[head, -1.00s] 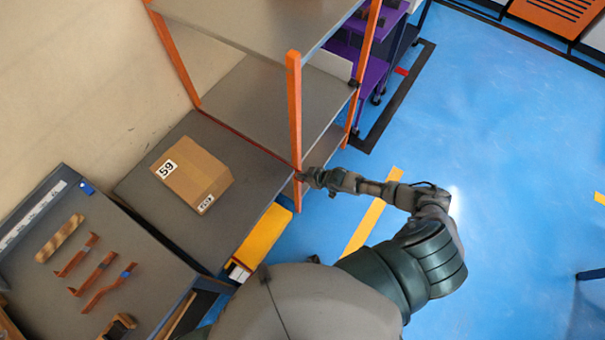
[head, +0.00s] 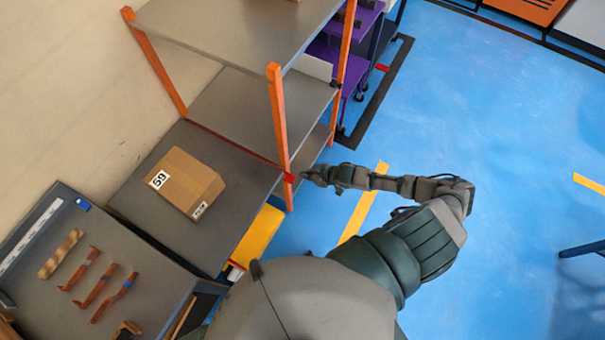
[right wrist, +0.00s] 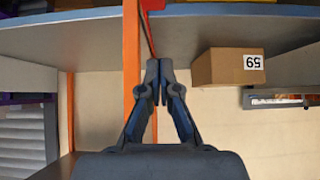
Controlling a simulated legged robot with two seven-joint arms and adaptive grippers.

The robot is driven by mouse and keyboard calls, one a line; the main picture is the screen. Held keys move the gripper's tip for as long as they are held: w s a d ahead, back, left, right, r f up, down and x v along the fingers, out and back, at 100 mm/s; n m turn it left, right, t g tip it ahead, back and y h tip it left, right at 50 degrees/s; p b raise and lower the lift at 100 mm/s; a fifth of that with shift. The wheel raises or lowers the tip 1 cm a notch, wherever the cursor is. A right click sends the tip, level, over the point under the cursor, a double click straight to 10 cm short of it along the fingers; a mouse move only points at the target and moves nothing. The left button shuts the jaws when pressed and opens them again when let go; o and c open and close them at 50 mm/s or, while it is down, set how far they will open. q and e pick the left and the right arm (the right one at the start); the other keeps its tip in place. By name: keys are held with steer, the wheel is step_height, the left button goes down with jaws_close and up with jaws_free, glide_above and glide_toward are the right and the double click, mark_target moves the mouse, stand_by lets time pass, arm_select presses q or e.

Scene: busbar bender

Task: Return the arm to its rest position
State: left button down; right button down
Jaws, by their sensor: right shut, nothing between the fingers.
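My right arm comes up from the bottom of the head view and bends back to the left over the blue floor. My right gripper (head: 308,176) is close to the front orange post of the shelf rack; whether it touches the post I cannot tell. The right wrist view shows the gripper (right wrist: 159,82) with its fingertips together and nothing between them, and the orange post (right wrist: 132,60) just to its left. My left gripper is in neither view.
A cardboard box (head: 184,182) marked 59 lies on the grey table (head: 150,225). An orange-posted shelf rack (head: 278,110) stands beyond it. A bench (head: 45,290) at left holds several copper-coloured bars (head: 97,283). A purple cart (head: 353,60) stands behind.

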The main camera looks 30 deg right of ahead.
steer(key=shift+d+f, duration=0.1)
steer(key=shift+d, duration=0.1)
stand_by(0.3)
steer(key=s+d+f+m+g+h, duration=0.1)
steer(key=s+d+f+h, duration=0.3)
steer(key=f, duration=0.7)
steer(key=s+d+f+m+g, duration=0.1)
steer(key=s+f+m, duration=0.1)
steer(key=s+f, duration=0.7)
steer(key=s+a+f+g, duration=0.1)
steer(key=s+f, duration=0.3)
steer(key=s, duration=0.4)
steer(key=s+a+f+g, duration=0.2)
steer(key=s+a+f, duration=0.2)
steer(key=s, duration=0.5)
steer(key=s+a+f+g, duration=0.2)
steer(key=s+f, duration=0.3)
steer(key=s, duration=0.4)
steer(key=shift+a+f+m+h, duration=0.25)
steer(key=shift+a+m+h, duration=0.05)
steer(key=shift+a, duration=0.15)
